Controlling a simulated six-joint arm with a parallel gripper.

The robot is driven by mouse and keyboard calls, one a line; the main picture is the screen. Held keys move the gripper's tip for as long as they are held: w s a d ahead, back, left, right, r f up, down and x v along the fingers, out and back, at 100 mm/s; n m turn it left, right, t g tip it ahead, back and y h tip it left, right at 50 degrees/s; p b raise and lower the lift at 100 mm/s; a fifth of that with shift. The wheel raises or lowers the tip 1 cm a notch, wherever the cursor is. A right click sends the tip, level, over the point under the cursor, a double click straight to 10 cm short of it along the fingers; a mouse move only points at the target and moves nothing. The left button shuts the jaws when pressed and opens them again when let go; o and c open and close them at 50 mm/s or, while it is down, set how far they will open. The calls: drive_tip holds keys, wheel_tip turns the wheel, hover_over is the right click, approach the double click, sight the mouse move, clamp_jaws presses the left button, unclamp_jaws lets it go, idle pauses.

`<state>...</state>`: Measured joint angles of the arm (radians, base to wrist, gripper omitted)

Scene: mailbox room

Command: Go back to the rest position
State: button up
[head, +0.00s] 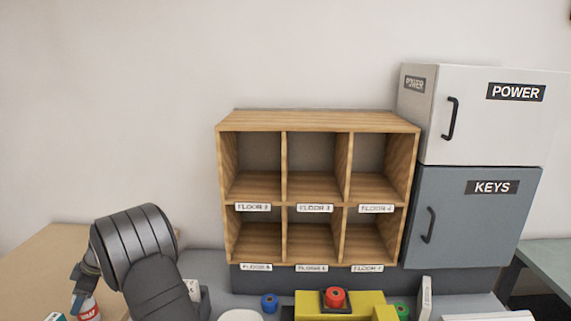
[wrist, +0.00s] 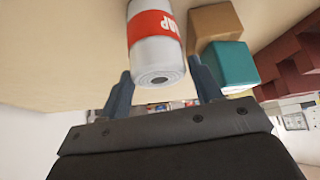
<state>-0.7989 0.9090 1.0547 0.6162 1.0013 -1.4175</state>
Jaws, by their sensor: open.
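My gripper (head: 80,298) is at the lower left of the head view, low over the wooden table. Its two fingers also show in the wrist view (wrist: 162,84), apart and open. My forearm covers part of the table in the head view.
A teal block (wrist: 227,63) and a brown block (wrist: 214,22) are close beside one finger. A wooden shelf (head: 318,121) with several labelled compartments stands at the middle back. Grey POWER (head: 490,125) and blue-grey KEYS (head: 475,225) cabinets are at right. A yellow box with a red button (head: 335,298) is in front.

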sight(86, 307)
drive_tip(key=shift+f, duration=0.55)
wheel_tip(86, 307, down, 3)
drive_tip(key=shift+r, duration=0.1)
drive_tip(key=v, duration=1.2)
drive_tip(key=x, duration=1.1)
drive_tip(key=shift+s+a+f, duration=0.1)
drive_tip(key=shift+a+f, duration=0.05)
drive_tip(key=shift+f, duration=0.15)
drive_tip(key=shift+a+r, duration=0.2)
drive_tip(key=shift+r, duration=0.05)
wheel_tip(86, 307, up, 4)
drive_tip(key=shift+d+f, duration=0.1)
drive_tip(key=shift+f, duration=0.1)
drive_tip(key=w+d+r, duration=0.4)
drive_tip(key=d+r, duration=0.3)
drive_tip(key=d, duration=0.4)
drive_tip(key=w+a+m+t, duration=0.2)
drive_tip(key=w+a+m, duration=0.2)
drive_tip(key=a, duration=0.4)
drive_tip(key=w+a+m+t, duration=0.3)
drive_tip(key=w+a+m, duration=0.1)
drive_tip(key=a, duration=0.4)
drive_tip(key=s+a+f, duration=0.2)
drive_tip(key=a+f, duration=0.3)
drive_tip(key=a, duration=0.3)
drive_tip(key=shift+s+a+f+m, duration=0.2)
drive_tip(key=shift+s+f+m, duration=0.1)
drive_tip(key=shift+s+f, duration=0.1)
